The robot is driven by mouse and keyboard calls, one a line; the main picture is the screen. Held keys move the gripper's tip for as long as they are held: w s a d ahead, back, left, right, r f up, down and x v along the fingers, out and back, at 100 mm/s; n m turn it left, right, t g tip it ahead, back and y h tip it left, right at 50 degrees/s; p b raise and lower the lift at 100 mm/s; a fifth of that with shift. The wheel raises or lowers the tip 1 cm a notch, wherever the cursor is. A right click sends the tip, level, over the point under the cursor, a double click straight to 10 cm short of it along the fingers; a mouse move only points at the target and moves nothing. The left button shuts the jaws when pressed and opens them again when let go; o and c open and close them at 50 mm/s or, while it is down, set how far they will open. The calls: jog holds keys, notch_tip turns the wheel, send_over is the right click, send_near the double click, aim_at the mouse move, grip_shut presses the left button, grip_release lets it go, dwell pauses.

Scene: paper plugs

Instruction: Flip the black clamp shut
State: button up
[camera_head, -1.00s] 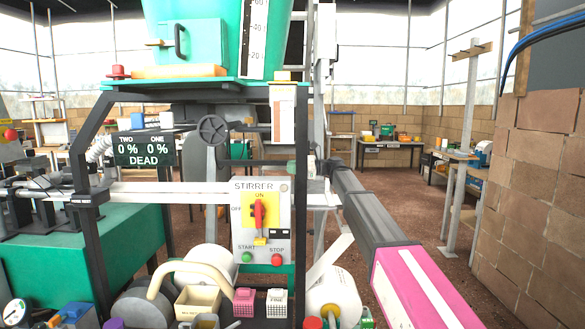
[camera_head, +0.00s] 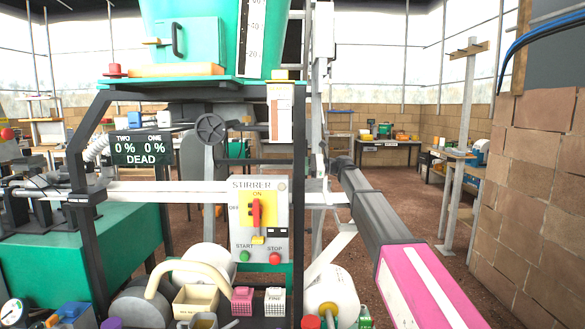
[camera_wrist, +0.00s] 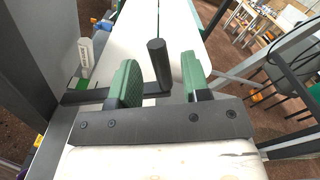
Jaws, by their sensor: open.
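The black clamp's handle (camera_wrist: 158,65) shows in the wrist view as an upright dark cylinder. It stands at the end of a flat dark bar that runs left toward a grey post. My gripper (camera_wrist: 162,76) has two green pads, open, with the handle between them. In the head view, my arm reaches away from the lower right toward the frame's right post. I cannot make out the clamp or the gripper's fingers there.
In the head view, the stirrer panel (camera_head: 243,215) with its red switch stands on the machine frame, left of my arm. Paper rolls (camera_head: 328,290) and small baskets (camera_head: 242,300) sit below. A brick wall (camera_head: 530,190) stands at right. Open floor (camera_head: 400,198) lies beyond my arm.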

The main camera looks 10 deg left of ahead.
jog(key=v, duration=0.6)
jog(key=shift+d, duration=0.3)
